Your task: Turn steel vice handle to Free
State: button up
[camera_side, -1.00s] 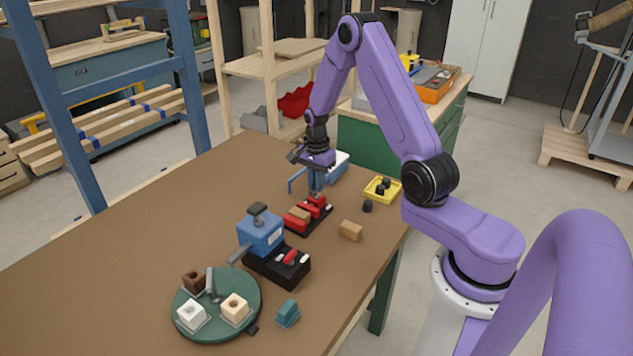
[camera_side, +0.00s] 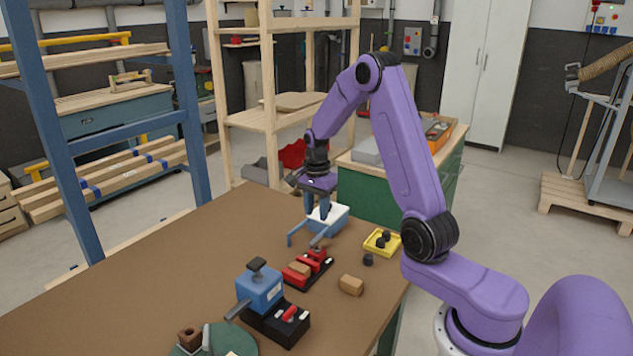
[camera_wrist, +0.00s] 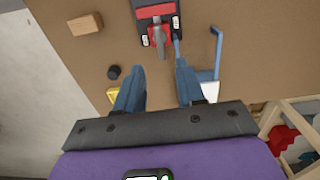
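A red and black vice (camera_side: 303,271) stands on the brown table below my gripper (camera_side: 319,214). Its grey steel handle (camera_side: 319,241) sticks out at the far end. In the wrist view the handle (camera_wrist: 158,40) points down the picture towards my gripper (camera_wrist: 160,66), between two small white labels with unreadable print. My gripper is open and empty, its blue fingers pointing down, apart from the handle. In the wrist view the handle's tip lies in line with the gap between the fingers.
A white and blue box (camera_side: 330,219) with a blue bar (camera_side: 297,234) stands close behind. A yellow tray (camera_side: 382,241), a dark knob (camera_side: 368,259) and a wooden block (camera_side: 351,285) lie right. A blue and black vice (camera_side: 260,288) and green disc (camera_side: 190,345) stand nearer.

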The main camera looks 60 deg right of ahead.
notch_tip(320, 180, up, 9)
jog(key=shift+f, duration=0.2)
dwell(0.3)
jog(key=s+a+r+n, duration=0.1)
jog(key=s+a+n, duration=0.3)
jog(key=a+n, duration=0.4)
jog(key=s+a+n, duration=0.4)
jog(key=a+n, duration=0.2)
jog(key=a, duration=0.5)
jog(key=s+a+n, duration=0.2)
jog(key=s+n, duration=0.6)
jog(key=s, duration=0.3)
jog(key=s+a+f+n, duration=0.1)
jog(key=s+n, duration=0.7)
jog(key=s, duration=0.2)
jog(key=shift+s+a, duration=0.35)
jog(key=shift+a, duration=0.05)
